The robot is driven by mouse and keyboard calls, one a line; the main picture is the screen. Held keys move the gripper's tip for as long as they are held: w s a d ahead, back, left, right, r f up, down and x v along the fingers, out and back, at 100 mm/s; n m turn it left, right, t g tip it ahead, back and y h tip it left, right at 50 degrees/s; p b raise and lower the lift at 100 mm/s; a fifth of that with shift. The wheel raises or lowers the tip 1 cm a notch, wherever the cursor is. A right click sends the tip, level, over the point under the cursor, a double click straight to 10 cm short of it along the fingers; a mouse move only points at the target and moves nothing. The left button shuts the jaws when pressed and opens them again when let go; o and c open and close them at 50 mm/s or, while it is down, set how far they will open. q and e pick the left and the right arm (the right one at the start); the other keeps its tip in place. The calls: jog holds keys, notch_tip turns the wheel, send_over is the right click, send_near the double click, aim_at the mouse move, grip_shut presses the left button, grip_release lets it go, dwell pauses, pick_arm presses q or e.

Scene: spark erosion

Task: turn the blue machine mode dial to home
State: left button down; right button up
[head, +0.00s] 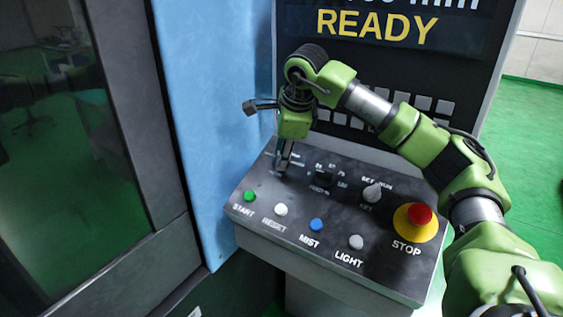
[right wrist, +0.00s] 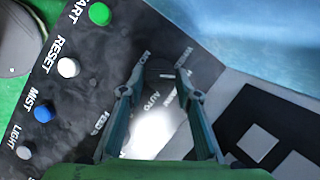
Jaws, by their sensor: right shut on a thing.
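My right gripper (head: 284,168) reaches down from above onto the mode dial at the upper left of the sloped control panel (head: 330,245). Its fingers hide most of the dial in the head view. In the right wrist view, my right gripper (right wrist: 160,82) has one finger on each side of the dark mode dial (right wrist: 159,73), shut on it. Printed labels surround the dial; AUTO is legible, but the others are too blurred to read surely. Which label the dial points to cannot be told. My left gripper is not in view.
START (head: 250,196), RESET (head: 281,210), MIST (head: 316,225) and LIGHT (head: 356,242) buttons line the panel's front. A dark feed dial (head: 324,177), a grey key-type switch (head: 372,192) and the red STOP button (head: 419,215) sit to the right. The screen (head: 385,25) reads READY.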

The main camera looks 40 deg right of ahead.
jog(key=shift+m+b, duration=0.7)
jog(key=shift+m, duration=0.2)
jog(key=o, duration=1.1)
jog(key=v, duration=1.2)
jog(key=shift+s+a+f, duration=0.15)
jog(key=shift+s+a, duration=0.15)
